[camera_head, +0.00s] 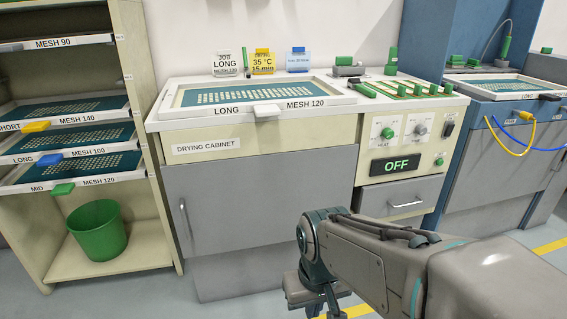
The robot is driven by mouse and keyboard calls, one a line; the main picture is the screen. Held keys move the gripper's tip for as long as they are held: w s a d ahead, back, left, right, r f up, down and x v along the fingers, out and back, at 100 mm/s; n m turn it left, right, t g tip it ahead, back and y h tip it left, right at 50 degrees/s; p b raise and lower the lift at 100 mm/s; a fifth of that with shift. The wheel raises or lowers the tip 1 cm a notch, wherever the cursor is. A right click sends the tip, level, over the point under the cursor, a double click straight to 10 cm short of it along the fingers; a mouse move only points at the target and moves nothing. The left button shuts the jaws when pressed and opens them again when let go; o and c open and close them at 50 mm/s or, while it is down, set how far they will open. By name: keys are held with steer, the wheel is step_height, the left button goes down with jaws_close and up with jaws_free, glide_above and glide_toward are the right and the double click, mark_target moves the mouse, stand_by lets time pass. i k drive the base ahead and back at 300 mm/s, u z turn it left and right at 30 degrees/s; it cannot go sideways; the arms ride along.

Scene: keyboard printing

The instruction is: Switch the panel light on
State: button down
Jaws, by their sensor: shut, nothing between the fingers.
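The drying cabinet's control panel (408,143) is at the right of the cream cabinet. It carries a green knob (388,133), a grey knob (420,129), a black switch (448,129) and a small green button (439,160). Which of these works the light cannot be told. The dark display (396,165) reads OFF in light green letters. My gripper (328,306) points down at the bottom middle, below and left of the panel and apart from it. It looks shut and empty; its tips are partly cut off by the lower edge.
A mesh screen (260,112) labelled LONG MESH 120 lies on the drying cabinet (245,150). A drawer (402,196) with a bar handle sits below the panel. A shelf with screens and a green bin (98,231) stands left. A blue station (490,150) with cables stands right.

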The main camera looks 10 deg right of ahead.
mark_target(449, 130)
steer(key=z, duration=0.25)
steer(key=i, duration=1.05)
steer(key=u, duration=1.95)
steer(key=k, duration=0.9)
steer(key=z, duration=1.7)
steer(key=i, duration=0.5)
steer(key=z, duration=1.35)
